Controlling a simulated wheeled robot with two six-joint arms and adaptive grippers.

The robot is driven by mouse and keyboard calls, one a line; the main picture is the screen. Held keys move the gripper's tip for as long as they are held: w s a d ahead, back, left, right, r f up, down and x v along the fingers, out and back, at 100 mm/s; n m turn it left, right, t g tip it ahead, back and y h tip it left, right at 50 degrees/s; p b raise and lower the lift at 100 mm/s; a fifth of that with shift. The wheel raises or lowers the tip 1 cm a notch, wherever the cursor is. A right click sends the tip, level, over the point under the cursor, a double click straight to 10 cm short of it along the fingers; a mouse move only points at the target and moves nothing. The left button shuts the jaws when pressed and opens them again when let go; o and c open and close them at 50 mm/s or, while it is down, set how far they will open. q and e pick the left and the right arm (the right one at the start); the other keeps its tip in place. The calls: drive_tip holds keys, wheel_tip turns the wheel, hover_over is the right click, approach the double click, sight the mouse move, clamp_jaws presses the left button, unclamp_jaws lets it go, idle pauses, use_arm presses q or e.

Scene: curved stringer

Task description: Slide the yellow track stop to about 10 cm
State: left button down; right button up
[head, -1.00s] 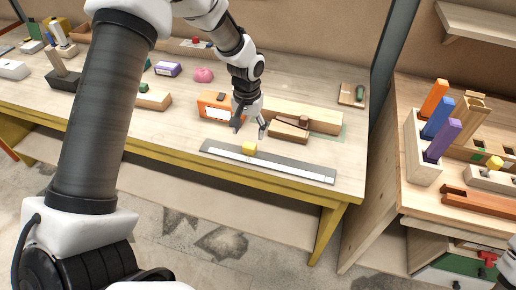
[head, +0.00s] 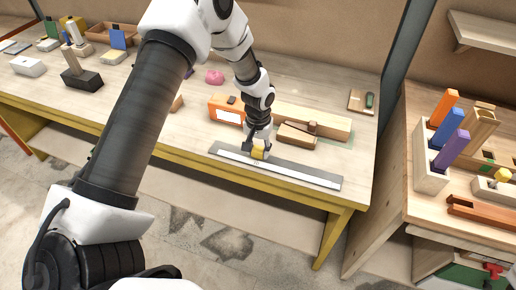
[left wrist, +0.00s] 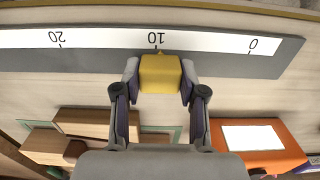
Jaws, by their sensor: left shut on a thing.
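The yellow track stop (left wrist: 160,74) sits on the grey track (left wrist: 225,62) in the left wrist view, with its small pointer at about the 10 mark of the white scale (left wrist: 200,40). The marks 20, 10 and 0 show upside down there. My left gripper (left wrist: 160,85) is shut on the stop, one finger on each side. In the head view the stop (head: 259,153) shows under my left gripper (head: 257,146), on the left half of the track (head: 310,177). My right gripper is not in view.
An orange box with a white panel (head: 226,109) and wooden blocks (head: 318,123) stand close behind the track. The table's front edge is just in front of it. A shelf table with coloured pegs (head: 445,130) stands at the right.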

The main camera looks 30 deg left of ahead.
sight(260, 149)
use_arm(q)
drive_tip(key=shift+d, duration=0.3)
drive_tip(key=c, duration=0.6)
unclamp_jaws()
drive_tip(key=shift+a, duration=0.1)
drive_tip(key=shift+c, duration=0.2)
drive_tip(key=shift+w, duration=0.1)
wheel_tip(260, 149, up, 12)
drive_tip(key=shift+f, duration=0.1)
